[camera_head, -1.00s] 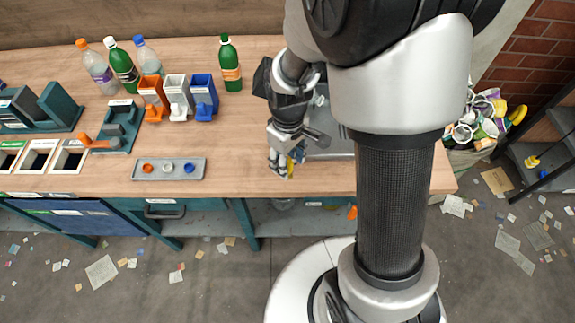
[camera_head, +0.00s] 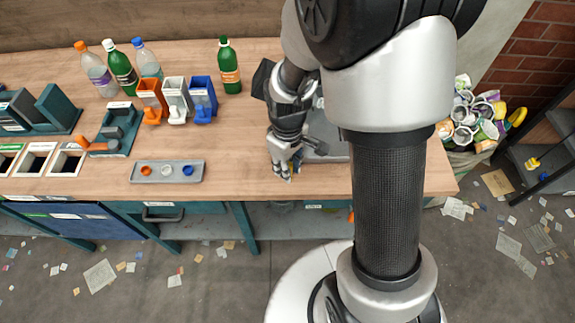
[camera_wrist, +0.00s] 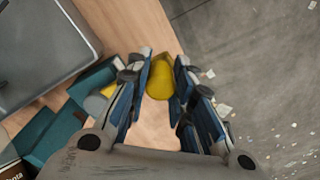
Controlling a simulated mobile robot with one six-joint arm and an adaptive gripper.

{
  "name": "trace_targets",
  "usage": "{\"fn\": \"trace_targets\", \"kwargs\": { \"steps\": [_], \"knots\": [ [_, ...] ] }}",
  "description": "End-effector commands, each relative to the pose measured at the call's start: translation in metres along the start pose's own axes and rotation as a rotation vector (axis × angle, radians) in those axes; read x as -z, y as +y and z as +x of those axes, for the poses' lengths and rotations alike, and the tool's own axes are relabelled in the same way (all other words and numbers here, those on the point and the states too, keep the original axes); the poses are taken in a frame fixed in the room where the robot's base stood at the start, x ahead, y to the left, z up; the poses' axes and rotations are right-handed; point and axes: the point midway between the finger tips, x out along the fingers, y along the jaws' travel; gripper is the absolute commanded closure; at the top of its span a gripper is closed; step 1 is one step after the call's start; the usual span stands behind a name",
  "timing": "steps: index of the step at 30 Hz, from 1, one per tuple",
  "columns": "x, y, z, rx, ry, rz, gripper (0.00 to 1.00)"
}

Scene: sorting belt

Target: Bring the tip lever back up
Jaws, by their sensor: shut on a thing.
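My gripper (camera_head: 289,171) is low at the table's front edge and also shows in the wrist view (camera_wrist: 161,84). Its blue-padded fingers are shut on a yellow rounded knob (camera_wrist: 160,76). Only a speck of yellow shows beside the fingers in the head view. The knob looks like a lever's handle, but its shaft and what it joins are hidden. A teal block (camera_wrist: 94,88) lies left of the fingers in the wrist view.
A grey tray (camera_wrist: 52,30) lies beyond the teal block. Orange, white and blue holders (camera_head: 203,95) and several bottles (camera_head: 229,65) stand at the back. A grey strip (camera_head: 140,179) with three caps lies at the front. Bare wood separates these from my gripper.

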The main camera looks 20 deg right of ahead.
Motion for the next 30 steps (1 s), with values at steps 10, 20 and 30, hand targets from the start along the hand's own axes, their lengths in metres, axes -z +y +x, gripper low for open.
{"fn": "trace_targets", "kwargs": {
  "steps": [10,20,30],
  "knots": [
    [0.000,0.000,0.000,0.000,0.000,0.000,1.00],
    [0.001,-0.001,0.000,0.000,0.000,0.008,1.00],
    [0.012,-0.011,-0.001,0.000,0.000,0.151,1.00]
  ]
}}
